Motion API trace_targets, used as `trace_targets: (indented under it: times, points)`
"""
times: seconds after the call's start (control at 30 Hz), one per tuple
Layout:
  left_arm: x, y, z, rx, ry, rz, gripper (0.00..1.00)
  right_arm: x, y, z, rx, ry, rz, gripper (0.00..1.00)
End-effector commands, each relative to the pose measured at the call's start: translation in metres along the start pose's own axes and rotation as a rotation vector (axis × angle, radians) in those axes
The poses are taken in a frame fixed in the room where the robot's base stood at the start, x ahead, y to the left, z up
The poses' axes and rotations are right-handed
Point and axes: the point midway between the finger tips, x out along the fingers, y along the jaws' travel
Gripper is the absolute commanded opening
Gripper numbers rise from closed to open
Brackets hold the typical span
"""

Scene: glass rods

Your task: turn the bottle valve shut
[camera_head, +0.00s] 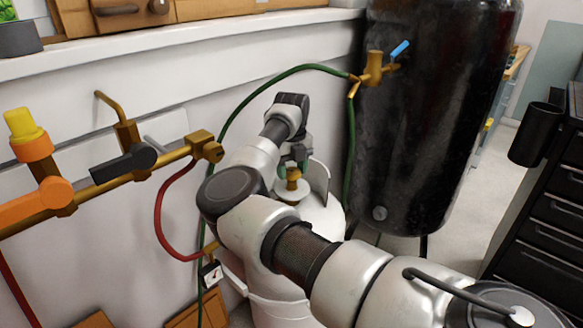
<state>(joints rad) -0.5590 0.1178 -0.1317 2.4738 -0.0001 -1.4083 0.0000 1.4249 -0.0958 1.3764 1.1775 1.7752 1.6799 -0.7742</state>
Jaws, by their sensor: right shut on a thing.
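The white bottle (322,216) stands upright in the middle, partly hidden behind my right arm. Its brass valve (292,175) sits on top, with a bit of green showing at its upper part. My right gripper (293,160) comes down from above and is shut on the valve's top. The fingers are small here and partly hide the valve's green part. How far the valve is turned cannot be told. My left gripper is not in view.
A large black tank (425,120) with a blue-handled tap (399,50) stands behind to the right. A green hose (235,103) runs along the wall. Brass pipework (105,185) with a red hose (160,205) is at left. A black drawer cabinet (555,205) is at right.

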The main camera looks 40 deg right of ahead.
Motion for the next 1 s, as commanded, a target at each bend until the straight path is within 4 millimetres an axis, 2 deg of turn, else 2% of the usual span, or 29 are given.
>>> trace_targets:
  times: [0.33,1.0]
  points:
    - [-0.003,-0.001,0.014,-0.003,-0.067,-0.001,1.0,-0.002,0.0,0.0,0.329,-0.002,0.0,0.26]
    - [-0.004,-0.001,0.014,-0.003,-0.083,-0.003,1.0,-0.001,-0.001,0.0,0.965,-0.003,0.0,0.26]
